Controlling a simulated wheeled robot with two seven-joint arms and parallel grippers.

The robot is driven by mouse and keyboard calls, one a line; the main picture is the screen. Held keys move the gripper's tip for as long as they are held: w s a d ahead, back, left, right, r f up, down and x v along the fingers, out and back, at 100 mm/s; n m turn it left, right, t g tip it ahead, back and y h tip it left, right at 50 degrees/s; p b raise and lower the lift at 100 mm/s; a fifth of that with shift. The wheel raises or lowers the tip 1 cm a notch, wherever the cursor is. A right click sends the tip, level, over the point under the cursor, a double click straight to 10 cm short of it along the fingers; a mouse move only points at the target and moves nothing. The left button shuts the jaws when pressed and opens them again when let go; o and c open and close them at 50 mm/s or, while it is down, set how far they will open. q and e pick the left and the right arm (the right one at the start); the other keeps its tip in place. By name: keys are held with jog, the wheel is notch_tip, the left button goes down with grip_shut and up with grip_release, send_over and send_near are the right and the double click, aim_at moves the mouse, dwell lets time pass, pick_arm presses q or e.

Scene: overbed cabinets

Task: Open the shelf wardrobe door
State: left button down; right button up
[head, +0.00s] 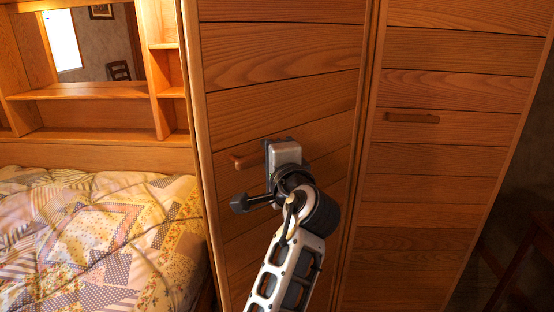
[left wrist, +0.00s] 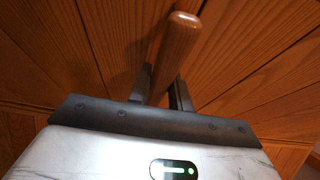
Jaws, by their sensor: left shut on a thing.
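The wardrobe door (head: 280,60) in the middle of the head view is wood with diagonal planks, and it looks shut in its frame. Its wooden bar handle (head: 240,163) sticks out to the left of my left gripper (head: 268,157). In the left wrist view the handle (left wrist: 178,40) runs between the two fingers of the left gripper (left wrist: 160,88), which is shut on it. The part of the handle behind the gripper is hidden in the head view. My right gripper is not in view.
A second wooden door (head: 450,170) with its own handle (head: 411,118) stands to the right. A bed with a patchwork quilt (head: 100,235) lies at the left, close to the wardrobe's left edge. Open shelves (head: 90,92) with a mirror are above it. A dark chair-like shape is at the lower right.

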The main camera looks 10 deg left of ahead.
pick_arm(q)
jog(key=shift+s+d+y, duration=0.1)
jog(key=shift+y, duration=0.2)
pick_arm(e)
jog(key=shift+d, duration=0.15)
pick_arm(q)
jog(key=c, duration=1.3)
grip_release()
jog(key=shift+d, duration=0.1)
